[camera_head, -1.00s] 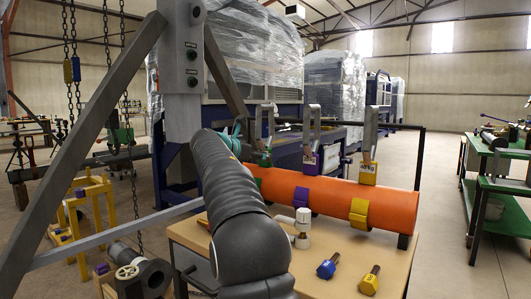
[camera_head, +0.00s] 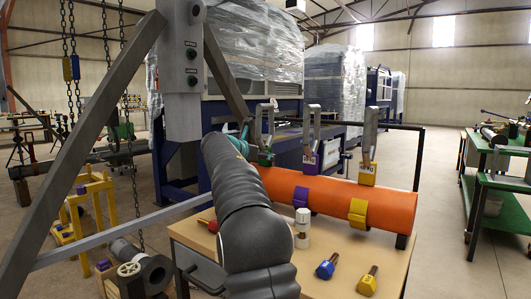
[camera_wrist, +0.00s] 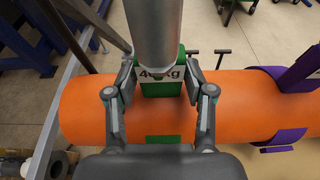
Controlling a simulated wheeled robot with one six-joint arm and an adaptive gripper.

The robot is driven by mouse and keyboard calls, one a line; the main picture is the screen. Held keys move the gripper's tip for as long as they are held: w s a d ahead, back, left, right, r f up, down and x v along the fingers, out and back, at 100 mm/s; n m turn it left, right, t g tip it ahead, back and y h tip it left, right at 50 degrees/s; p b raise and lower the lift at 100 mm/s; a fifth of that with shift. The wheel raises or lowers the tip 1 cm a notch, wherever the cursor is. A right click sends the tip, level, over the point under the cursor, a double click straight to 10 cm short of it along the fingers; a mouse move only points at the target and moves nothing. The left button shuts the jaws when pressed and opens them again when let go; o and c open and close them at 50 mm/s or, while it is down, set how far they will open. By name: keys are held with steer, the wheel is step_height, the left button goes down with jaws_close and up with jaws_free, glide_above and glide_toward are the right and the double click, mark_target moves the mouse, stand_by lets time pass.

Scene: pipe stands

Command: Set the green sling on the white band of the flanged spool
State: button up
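The green sling (camera_wrist: 162,88), with a "40 kg" label, stands on the orange pipe (camera_wrist: 235,100) in the wrist view. A green band (camera_wrist: 163,139) shows on the pipe's near side. In the head view the sling's green block (camera_head: 265,158) is partly hidden by my arm. My gripper (camera_wrist: 161,76) has one finger on each side of the green block. The fingers look spread; contact is hard to tell. My gripper (camera_head: 243,137) is mostly hidden in the head view. A dark flanged piece (camera_head: 145,275) at lower left may be the spool; I cannot make out its white band.
Purple (camera_head: 308,155) and yellow (camera_head: 367,172) slings stand on the orange pipe, right of the green one. A grey slanted beam (camera_head: 85,145) stands at left.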

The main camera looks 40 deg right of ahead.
jaws_close()
step_height(320, 180, up, 10)
stand_by(1.1)
steer(key=shift+a, duration=0.1)
stand_by(0.5)
steer(key=w+a, duration=0.2)
steer(key=a, duration=0.4)
steer(key=shift+w+f, duration=0.2)
steer(key=shift+f, duration=0.1)
steer(key=shift+n+t, duration=0.3)
steer(key=shift+w+a+f, duration=0.1)
steer(key=shift+w+a, duration=0.15)
steer(key=shift+a, duration=0.75)
steer(key=shift+w+a, duration=0.25)
steer(key=shift+a, duration=0.7)
steer(key=shift+w+a, duration=0.2)
steer(key=shift+a, duration=0.3)
